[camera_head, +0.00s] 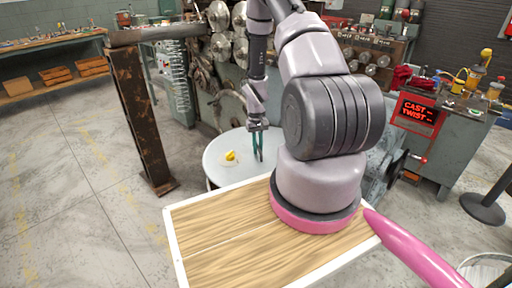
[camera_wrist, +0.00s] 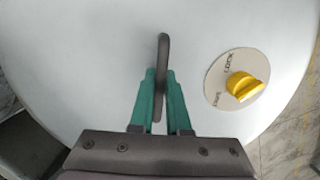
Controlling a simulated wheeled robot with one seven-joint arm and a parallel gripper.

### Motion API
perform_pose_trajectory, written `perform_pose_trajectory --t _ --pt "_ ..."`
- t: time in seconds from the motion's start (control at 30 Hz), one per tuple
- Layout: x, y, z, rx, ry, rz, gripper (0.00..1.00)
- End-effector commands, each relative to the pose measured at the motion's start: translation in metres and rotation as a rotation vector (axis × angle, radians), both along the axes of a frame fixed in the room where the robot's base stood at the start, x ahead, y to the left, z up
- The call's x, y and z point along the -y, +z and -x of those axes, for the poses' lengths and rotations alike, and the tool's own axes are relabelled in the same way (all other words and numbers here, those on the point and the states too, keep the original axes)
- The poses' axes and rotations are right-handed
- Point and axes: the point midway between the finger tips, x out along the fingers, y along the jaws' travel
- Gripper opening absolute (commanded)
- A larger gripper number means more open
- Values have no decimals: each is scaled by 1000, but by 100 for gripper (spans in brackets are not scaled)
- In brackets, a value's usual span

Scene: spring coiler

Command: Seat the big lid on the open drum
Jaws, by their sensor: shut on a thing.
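The big lid (camera_head: 218,152) is a wide pale grey disc in the middle of the head view, just beyond my wooden-topped base. It also fills most of the wrist view (camera_wrist: 85,75). A dark handle (camera_wrist: 163,50) stands up from it. My gripper (camera_head: 258,152) points down at the lid, and its green fingers are closed on both sides of the handle in the wrist view (camera_wrist: 160,78). A yellow knob (camera_wrist: 246,86) sits on a round label with the word LOCK, right of the handle. The drum is hidden under the lid and behind my base, so I cannot tell how the lid meets it.
A rusty steel post (camera_head: 138,115) stands left of the lid. The coiling machine (camera_head: 207,75) with its rollers is close behind. A grey cabinet with a red CAST TWIST display (camera_head: 415,112) stands at right. Open concrete floor (camera_head: 75,190) lies at left.

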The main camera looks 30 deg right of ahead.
Motion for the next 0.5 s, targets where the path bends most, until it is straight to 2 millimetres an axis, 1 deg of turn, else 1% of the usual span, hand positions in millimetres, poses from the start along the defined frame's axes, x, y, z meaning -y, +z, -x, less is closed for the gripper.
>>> perform_pose_trajectory --t 0.5 --pt "-1 -43 0 0 2 0 0"
